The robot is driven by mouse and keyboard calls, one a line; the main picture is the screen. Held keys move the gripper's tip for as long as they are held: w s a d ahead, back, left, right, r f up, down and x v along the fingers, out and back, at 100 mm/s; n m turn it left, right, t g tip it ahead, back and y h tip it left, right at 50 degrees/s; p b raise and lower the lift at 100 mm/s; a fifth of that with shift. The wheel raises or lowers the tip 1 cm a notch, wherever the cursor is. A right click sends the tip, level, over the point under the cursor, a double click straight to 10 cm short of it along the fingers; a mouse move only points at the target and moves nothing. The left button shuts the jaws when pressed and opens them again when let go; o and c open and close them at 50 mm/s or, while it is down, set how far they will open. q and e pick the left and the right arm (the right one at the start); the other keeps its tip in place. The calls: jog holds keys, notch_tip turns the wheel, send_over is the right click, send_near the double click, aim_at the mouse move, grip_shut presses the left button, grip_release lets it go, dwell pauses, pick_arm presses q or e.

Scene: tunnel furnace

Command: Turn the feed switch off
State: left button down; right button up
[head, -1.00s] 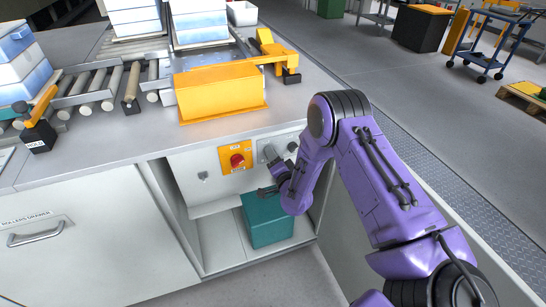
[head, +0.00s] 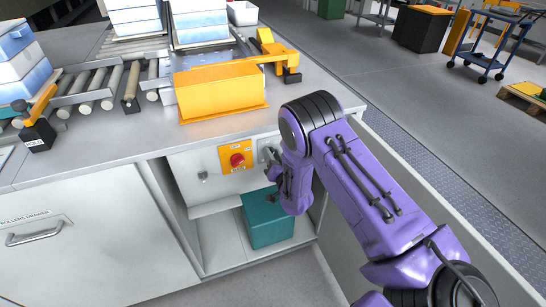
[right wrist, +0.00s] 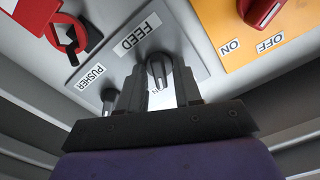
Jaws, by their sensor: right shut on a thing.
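The feed switch (right wrist: 159,70) is a dark knob on a grey plate, under the label FEED in the right wrist view. My right gripper (right wrist: 158,86) has one finger on each side of it and is shut on it. Part of an ON label shows between the fingers; the rest of the markings is hidden. In the head view my right gripper (head: 273,170) is at the grey plate (head: 267,146) below the worktop, and hides the knob. My left gripper is not in view.
The smaller pusher knob (right wrist: 108,96) sits close beside the gripper. An orange plate (head: 236,146) with a red rotary switch (head: 237,160) is just left of the grey plate. A teal bin (head: 267,226) stands in the open bay below.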

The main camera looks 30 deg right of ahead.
jog(key=n, duration=0.5)
jog(key=shift+a+b, duration=0.15)
jog(key=shift+b, duration=0.25)
jog(key=shift+n, duration=0.3)
jog(key=o, duration=0.7)
jog(key=v, duration=1)
jog(key=shift+s+a, duration=0.1)
jog(key=shift+s, duration=0.15)
